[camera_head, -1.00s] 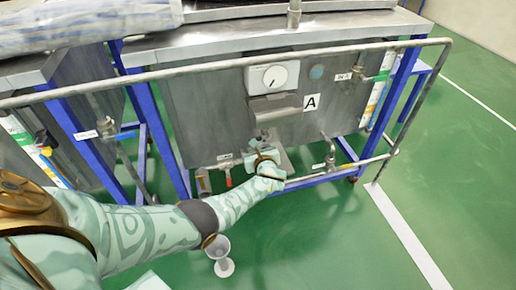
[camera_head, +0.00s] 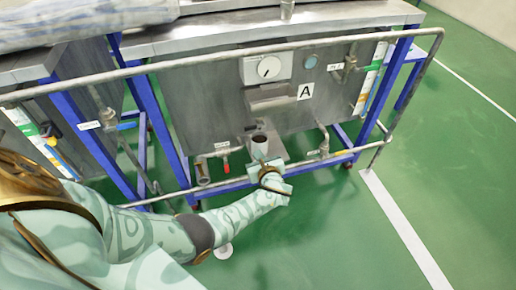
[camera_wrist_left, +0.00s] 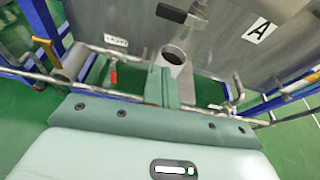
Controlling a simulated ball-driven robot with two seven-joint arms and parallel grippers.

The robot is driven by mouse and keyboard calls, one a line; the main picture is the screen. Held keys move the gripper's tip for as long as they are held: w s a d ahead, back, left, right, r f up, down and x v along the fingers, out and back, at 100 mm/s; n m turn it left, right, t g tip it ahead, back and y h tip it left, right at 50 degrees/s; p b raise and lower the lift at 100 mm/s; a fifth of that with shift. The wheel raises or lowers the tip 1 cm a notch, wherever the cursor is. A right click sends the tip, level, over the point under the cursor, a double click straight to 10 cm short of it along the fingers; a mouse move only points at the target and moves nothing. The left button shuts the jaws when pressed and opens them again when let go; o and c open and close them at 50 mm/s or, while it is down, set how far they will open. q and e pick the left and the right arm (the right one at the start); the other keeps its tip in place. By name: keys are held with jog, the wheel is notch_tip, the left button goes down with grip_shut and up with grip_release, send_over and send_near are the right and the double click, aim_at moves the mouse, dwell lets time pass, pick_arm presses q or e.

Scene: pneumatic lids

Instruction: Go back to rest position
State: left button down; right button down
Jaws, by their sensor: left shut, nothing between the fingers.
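My left arm reaches in from the left in the head view, and its gripper (camera_head: 264,163) is at the front rail of the steel tank. In the left wrist view the fingers (camera_wrist_left: 162,84) are pressed together with nothing between them. My right gripper is in neither view.
The steel tank (camera_head: 200,95) carries a dial (camera_head: 268,67) and an "A" label (camera_head: 305,91). A handrail (camera_head: 350,40) crosses in front of it. A red-handled valve (camera_head: 225,168) is left of the cup. A pale round base (camera_head: 223,251) on the floor is partly behind my arm. Green floor is clear at right.

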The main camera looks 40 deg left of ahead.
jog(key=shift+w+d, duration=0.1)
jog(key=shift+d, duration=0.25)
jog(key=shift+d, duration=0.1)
